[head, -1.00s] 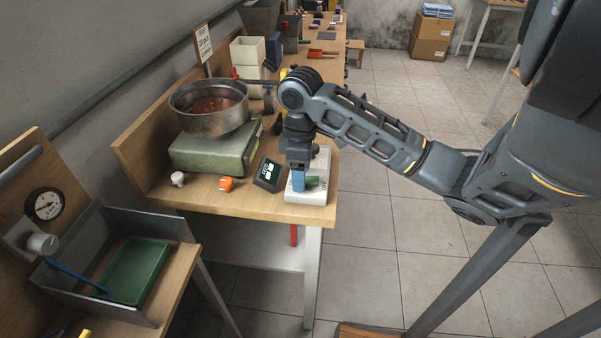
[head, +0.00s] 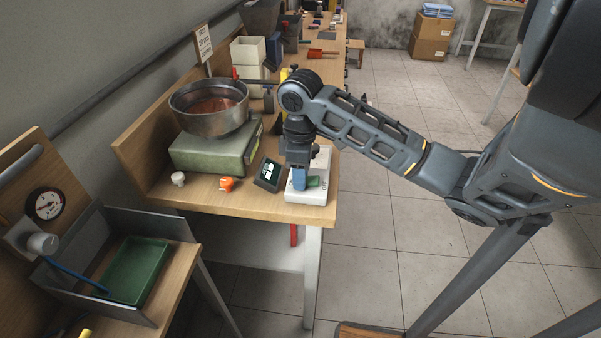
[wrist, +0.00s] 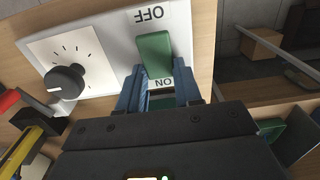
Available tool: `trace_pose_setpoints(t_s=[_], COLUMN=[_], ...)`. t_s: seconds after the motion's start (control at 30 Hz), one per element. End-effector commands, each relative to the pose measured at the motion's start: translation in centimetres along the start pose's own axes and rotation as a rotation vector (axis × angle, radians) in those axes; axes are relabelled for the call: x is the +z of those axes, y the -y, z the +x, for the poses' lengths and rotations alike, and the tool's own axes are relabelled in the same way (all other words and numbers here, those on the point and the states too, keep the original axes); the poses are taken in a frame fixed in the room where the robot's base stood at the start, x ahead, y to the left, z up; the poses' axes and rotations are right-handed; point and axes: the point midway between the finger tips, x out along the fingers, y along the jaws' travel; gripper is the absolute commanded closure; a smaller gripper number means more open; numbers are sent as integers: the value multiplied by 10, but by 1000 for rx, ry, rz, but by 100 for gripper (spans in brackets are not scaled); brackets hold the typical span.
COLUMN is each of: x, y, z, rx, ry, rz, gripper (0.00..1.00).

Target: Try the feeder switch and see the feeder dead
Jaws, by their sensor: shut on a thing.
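The feeder switch is a green rocker (wrist: 154,52) on a pale control box (head: 308,196) at the bench's front right corner. In the wrist view, OFF is printed above the rocker and ON below it, both upside down. My gripper (wrist: 158,82) has its blue fingers on either side of the rocker near the ON end and is shut on it. A dial knob (wrist: 66,82) sits on the same box. The feeder is a metal bowl (head: 212,122) with reddish parts on a green base (head: 207,152). The parts look smeared now.
A small dark display (head: 268,175) with lit white marks stands left of the box. An orange item (head: 227,184) and a white knob (head: 178,179) are near the bench's front. A green tray (head: 134,271) and a gauge (head: 46,204) are at lower left.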

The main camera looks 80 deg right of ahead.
Motion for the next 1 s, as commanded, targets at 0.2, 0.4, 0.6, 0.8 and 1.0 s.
trace_pose_setpoints(t_s=[0.2,0.4,0.6,0.8,1.0], x=[2,5,8,9,10], y=[0,0,0,0,0], z=[5,5,3,-1,-4], rx=[-2,0,0,1,0], ry=[-76,-199,-304,-382,-404], rz=[3,2,2,1,-1], gripper=[96,96,96,96,96])
